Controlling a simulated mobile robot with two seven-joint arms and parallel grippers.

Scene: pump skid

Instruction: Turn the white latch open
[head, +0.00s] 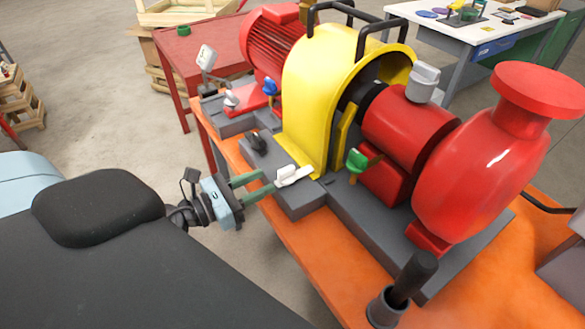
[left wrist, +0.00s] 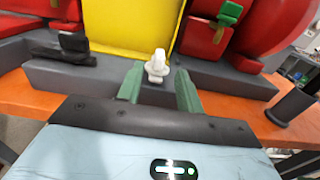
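The white latch (head: 292,175) sits on the grey base at the foot of the yellow guard (head: 312,95). It also shows in the left wrist view (left wrist: 157,66), standing just beyond the fingertips. My left gripper (head: 268,183) reaches in from the left, and its two green fingers are apart. In the left wrist view the latch lies in line with the gap between the fingers (left wrist: 158,85). I cannot tell whether a finger touches it. My right gripper does not show in either view.
A black latch (head: 257,143) lies left of the white one, and a green-handled valve (head: 357,161) stands to the right. The red pump (head: 480,165) and red motor (head: 272,50) flank the guard. A dark upright handle (head: 412,275) rises near the orange table's (head: 315,265) front edge.

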